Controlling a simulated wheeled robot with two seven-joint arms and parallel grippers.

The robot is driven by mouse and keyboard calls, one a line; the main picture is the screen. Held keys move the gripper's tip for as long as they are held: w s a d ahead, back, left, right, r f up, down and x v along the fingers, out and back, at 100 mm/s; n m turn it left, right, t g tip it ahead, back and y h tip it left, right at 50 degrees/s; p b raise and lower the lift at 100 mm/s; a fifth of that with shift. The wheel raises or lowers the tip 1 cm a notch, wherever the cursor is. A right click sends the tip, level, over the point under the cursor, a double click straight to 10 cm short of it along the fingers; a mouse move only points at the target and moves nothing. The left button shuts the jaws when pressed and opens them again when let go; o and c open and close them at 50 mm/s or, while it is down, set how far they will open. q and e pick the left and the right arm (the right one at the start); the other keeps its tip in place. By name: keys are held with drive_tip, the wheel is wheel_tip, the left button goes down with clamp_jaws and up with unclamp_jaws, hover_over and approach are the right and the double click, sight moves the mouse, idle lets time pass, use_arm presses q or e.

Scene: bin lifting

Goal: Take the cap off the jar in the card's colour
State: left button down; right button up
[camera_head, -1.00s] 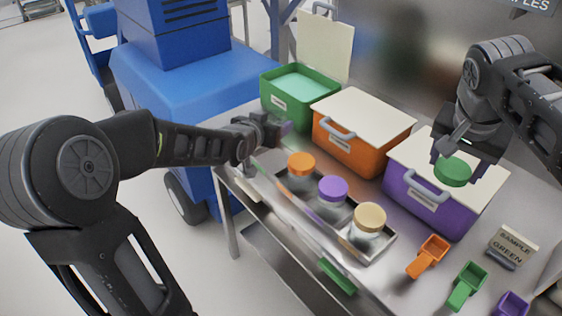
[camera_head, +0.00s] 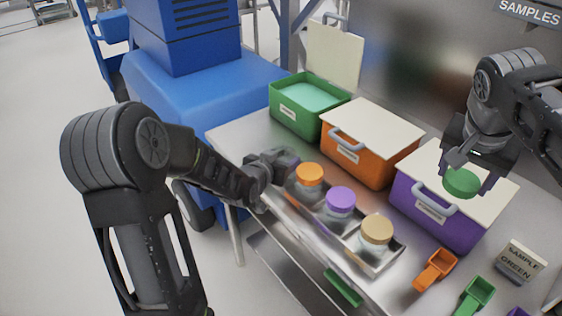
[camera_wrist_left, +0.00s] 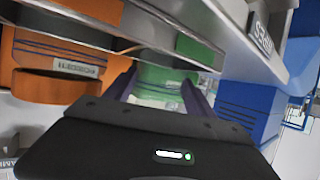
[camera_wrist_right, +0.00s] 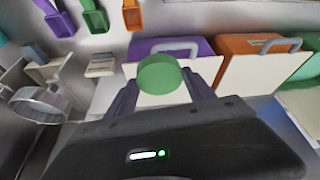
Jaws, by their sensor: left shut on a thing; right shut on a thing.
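The sample card (camera_head: 521,262) reads "SAMPLE GREEN" at the right. My right gripper (camera_head: 464,181) is shut on a green cap (camera_wrist_right: 160,74) and holds it over the purple bin, with no jar beneath the cap. My left gripper (camera_head: 285,158) is at the far left end of the jar tray (camera_head: 390,262), in line with the row of jars. It appears shut on an uncapped clear jar there, mostly hidden in the head view and hard to make out in the left wrist view. Jars with orange (camera_head: 309,174), purple (camera_head: 340,199) and tan (camera_head: 377,229) caps stand in the tray.
Behind the tray stand an open green bin (camera_head: 293,118), a closed orange bin (camera_head: 352,163) and a closed purple bin (camera_head: 440,225). Orange (camera_head: 434,270) and green (camera_head: 474,296) scoops lie at the front right. A blue machine (camera_head: 185,80) stands beyond the table.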

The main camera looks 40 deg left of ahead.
use_arm(q)
drive_tip(key=shift+f, duration=0.55)
drive_tip(key=shift+f, duration=0.2)
drive_tip(key=c, duration=0.6)
unclamp_jaws()
drive_tip(key=shift+r, duration=0.1)
